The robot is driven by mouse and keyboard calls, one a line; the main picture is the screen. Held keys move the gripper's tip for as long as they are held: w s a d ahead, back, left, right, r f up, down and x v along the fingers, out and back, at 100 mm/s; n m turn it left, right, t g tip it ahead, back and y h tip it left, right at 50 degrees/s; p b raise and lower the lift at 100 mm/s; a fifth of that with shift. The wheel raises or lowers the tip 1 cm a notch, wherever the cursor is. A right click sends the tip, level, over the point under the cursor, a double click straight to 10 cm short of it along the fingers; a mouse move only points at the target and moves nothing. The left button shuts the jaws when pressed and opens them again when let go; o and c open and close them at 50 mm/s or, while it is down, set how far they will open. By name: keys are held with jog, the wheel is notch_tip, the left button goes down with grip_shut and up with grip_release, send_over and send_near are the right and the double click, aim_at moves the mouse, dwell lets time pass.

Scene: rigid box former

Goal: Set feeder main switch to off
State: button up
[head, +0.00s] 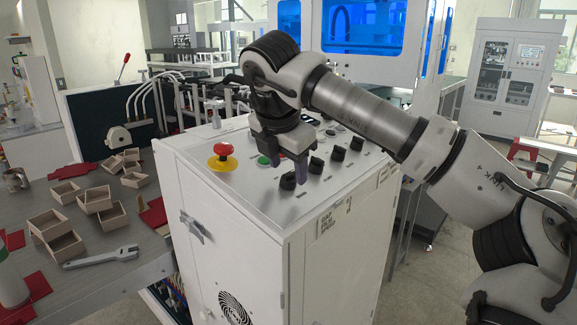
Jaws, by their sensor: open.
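The control panel (240,185) is the sloping grey-white top of a white cabinet. Several black rotary knobs stand on it: one (287,181) at the near end, then others (316,165), (337,154) and (357,142) running back to the right. Their labels are too small to read, so I cannot tell which is the feeder main switch or how it is set. My gripper (286,164) points down over the panel, its fingers apart, with nothing seen between them. It is close to the nearest knob and partly covers the panel; contact cannot be told.
A red mushroom button (223,150) on a yellow base and a green button (263,161) sit left of my gripper. The panel's front left is bare.

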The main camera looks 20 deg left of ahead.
aim_at(289, 179)
jog(key=shift+x, duration=1.35)
jog(key=c, duration=0.9)
jog(key=shift+c, duration=0.2)
